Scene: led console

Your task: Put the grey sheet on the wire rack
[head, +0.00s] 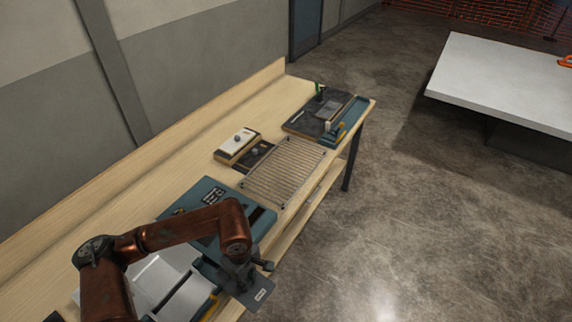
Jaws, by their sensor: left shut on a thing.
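The wire rack (285,168) lies flat on the wooden workbench, right of the middle of its length, near the front edge. Its bars look bare. My left gripper (246,276) is at the bench's front edge, in the lower middle of the view, nearer to me than the rack. It is shut on the grey sheet (257,294), a small flat dark grey plate with a pale label. The gripper and arm hide part of the sheet. My right gripper is not in view.
A teal console (213,193) stands between my left arm and the rack. A pale-topped block (236,146) sits behind the rack. A dark board with teal parts (326,113) lies beyond it. A white table (500,85) stands at the far right.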

